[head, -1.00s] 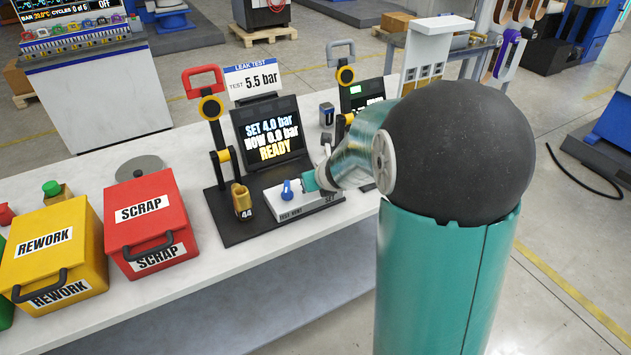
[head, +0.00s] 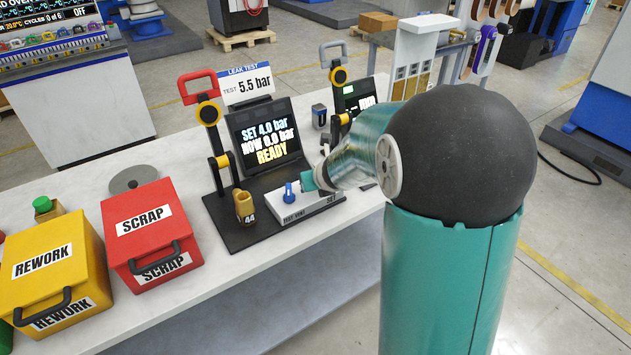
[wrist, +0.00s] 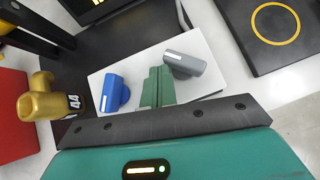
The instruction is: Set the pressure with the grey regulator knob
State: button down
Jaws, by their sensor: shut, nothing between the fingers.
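The grey regulator knob (wrist: 184,64) shows in the wrist view, lying slanted on the white panel (wrist: 207,50). In the head view my arm hides it. My gripper (wrist: 157,76) is shut and empty, its green fingertips beside the left end of the grey knob; I cannot tell if they touch. The gripper also shows in the head view (head: 308,180). The blue knob (wrist: 115,93) is left of the fingers; it shows in the head view too (head: 289,194). The screen (head: 265,136) reads SET 4.0 bar, NOW 0.0 bar, READY. The sign (head: 247,85) reads TEST 5.5 bar.
A brass fitting (head: 244,206) marked 44 stands on the black base, left of the panel. A red-handled clamp (head: 208,112) rises behind it. The red SCRAP box (head: 128,250) and yellow REWORK box (head: 78,258) stand further left. A second test station (head: 355,98) is behind my arm.

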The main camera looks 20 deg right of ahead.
jog(key=shift+w+a, duration=0.15)
jog(key=shift+a, duration=0.05)
jog(key=shift+w+a+f, duration=0.1)
jog(key=shift+w+a, duration=0.15)
jog(key=shift+w, duration=0.45)
jog(key=shift+s, duration=0.1)
dwell(1.2)
